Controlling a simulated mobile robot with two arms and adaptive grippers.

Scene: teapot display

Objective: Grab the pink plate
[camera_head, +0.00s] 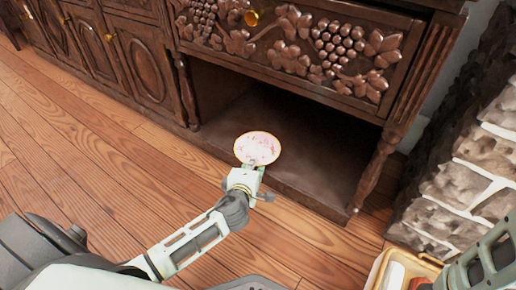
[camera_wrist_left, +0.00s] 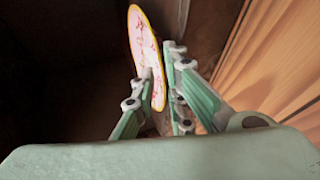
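The pink plate (camera_head: 257,148) is pale pink and white with a yellow rim. In the head view it is tilted up on edge, face toward me, in front of the cabinet's open lower compartment. My left gripper (camera_head: 246,178) is at its lower edge. In the left wrist view the plate (camera_wrist_left: 145,45) shows nearly edge-on between the two fingers of my left gripper (camera_wrist_left: 160,68). The fingers are closed on its lower part, one on each face. My right gripper is not in view; only part of my right arm shows at the bottom right.
The dark carved wooden cabinet (camera_head: 290,45) has a drawer above the open compartment (camera_head: 300,150). Its carved leg (camera_head: 375,170) stands at the right. A stone wall (camera_head: 460,180) is further right. A yellow-rimmed tray (camera_head: 378,268) with items is at the bottom right. The wooden floor (camera_head: 100,165) is clear at left.

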